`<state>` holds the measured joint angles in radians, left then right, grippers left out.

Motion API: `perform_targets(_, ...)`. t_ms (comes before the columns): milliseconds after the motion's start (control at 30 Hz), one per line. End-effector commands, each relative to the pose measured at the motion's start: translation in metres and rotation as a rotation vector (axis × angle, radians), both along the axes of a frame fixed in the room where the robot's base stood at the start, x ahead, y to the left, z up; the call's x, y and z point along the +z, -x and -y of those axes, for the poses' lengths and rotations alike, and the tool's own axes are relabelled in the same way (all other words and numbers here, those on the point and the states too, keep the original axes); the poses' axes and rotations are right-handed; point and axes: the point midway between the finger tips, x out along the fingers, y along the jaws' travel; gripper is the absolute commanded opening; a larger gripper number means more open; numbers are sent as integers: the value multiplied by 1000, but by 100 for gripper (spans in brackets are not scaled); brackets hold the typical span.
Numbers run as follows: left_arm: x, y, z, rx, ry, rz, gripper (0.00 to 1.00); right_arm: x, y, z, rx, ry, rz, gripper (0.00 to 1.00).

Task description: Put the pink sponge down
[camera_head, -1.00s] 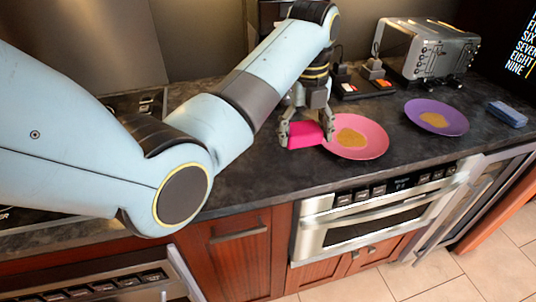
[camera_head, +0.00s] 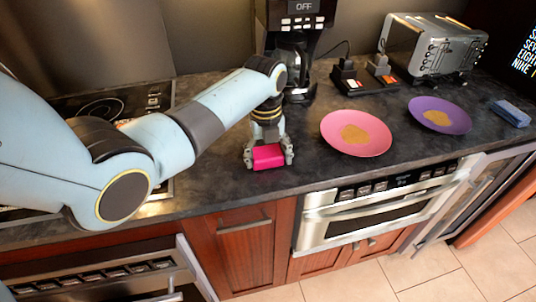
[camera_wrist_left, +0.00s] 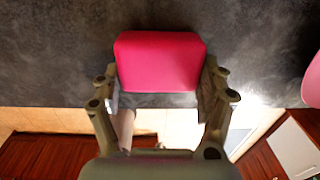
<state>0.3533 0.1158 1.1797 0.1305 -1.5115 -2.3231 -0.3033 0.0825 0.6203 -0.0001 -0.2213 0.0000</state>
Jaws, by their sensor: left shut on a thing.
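The pink sponge (camera_head: 269,157) is between the fingers of my left gripper (camera_head: 268,160), at the counter to the left of the pink plate. In the left wrist view the sponge (camera_wrist_left: 160,62) fills the space between the two fingertips of the left gripper (camera_wrist_left: 160,85), which is shut on it. The sponge is low over the dark counter (camera_head: 220,185), near its front edge; I cannot tell whether it touches the surface. My right gripper is not in view.
A pink plate (camera_head: 335,129) and a purple plate (camera_head: 459,116) with brown stains lie to the right. A blue sponge (camera_head: 510,113) lies at far right. A coffee machine (camera_head: 297,22) and toaster (camera_head: 432,45) stand behind. A stove (camera_head: 100,108) is at left.

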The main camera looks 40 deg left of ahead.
Motion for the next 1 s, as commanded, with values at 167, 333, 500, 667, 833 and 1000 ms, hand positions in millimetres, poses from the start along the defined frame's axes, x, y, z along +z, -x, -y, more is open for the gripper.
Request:
perform_targets(167,-3,0,0,0,1,-1,76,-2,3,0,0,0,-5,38)
perform_targets(333,-2,0,0,0,0,0,99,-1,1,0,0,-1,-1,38)
perform_targets(500,-2,0,0,0,0,0,99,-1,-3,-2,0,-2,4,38)
perform_targets(667,1,0,0,0,0,0,99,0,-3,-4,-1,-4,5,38)
perform_targets(833,24,-1,-1,0,0,4,99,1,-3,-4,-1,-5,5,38)
perform_targets(1000,63,1,-2,-1,-1,5,99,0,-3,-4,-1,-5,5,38)
